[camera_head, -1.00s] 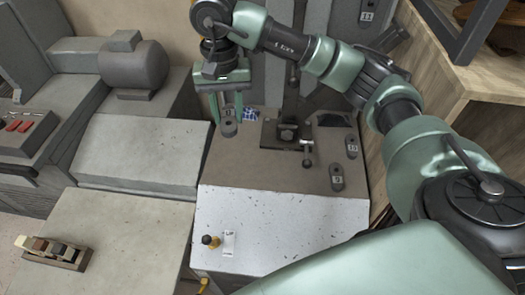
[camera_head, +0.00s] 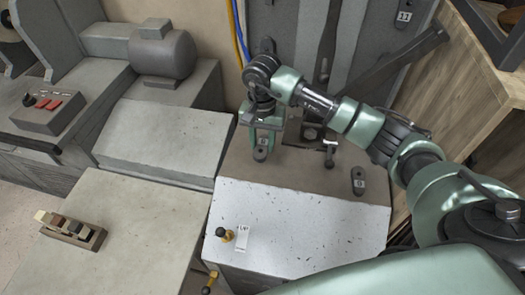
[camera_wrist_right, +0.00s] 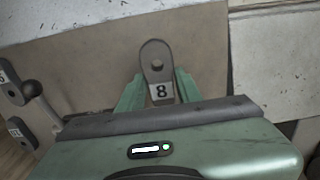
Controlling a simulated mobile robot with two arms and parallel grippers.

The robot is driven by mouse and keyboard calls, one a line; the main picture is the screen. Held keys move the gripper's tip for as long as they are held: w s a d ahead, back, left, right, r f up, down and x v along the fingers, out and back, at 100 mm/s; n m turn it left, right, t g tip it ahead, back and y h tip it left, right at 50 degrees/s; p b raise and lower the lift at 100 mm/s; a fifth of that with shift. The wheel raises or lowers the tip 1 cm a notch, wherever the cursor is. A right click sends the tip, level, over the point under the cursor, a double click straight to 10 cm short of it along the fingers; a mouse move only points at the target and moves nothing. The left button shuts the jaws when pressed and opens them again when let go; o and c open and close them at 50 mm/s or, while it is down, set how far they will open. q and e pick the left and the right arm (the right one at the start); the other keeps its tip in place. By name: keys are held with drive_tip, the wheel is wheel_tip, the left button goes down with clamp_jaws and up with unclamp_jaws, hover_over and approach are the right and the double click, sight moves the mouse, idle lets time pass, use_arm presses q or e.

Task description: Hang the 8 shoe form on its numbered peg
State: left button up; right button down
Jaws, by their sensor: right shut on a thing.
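The 8 shoe form (camera_head: 262,149) is a small dark grey rounded plate with a hole. Its white label with a black 8 shows plainly on the form in the wrist view (camera_wrist_right: 156,58). My right gripper (camera_head: 262,131) is shut on it, with green fingers on both sides of its labelled end, also in the wrist view (camera_wrist_right: 160,80). The form is over the brown sloping surface (camera_head: 300,174); I cannot tell whether it touches. The grey back panel (camera_head: 376,50) bears a form labelled 11 (camera_head: 404,15) at its top right. The numbered peg for 8 cannot be made out. My left gripper is out of view.
Another labelled form (camera_head: 358,180) lies on the brown surface at right. A lever (camera_head: 330,153) stands right of my gripper. A slanted dark bar (camera_head: 405,65) crosses the panel. A wooden shelf (camera_head: 480,90) is at right. The speckled white front (camera_head: 310,228) is mostly clear.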

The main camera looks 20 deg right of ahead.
sight(262, 153)
drive_tip(key=shift+f, duration=2.4)
drive_tip(key=shift+f, duration=0.1)
drive_tip(key=shift+f, duration=0.1)
drive_tip(key=c, duration=1)
unclamp_jaws()
drive_tip(key=shift+o, duration=0.2)
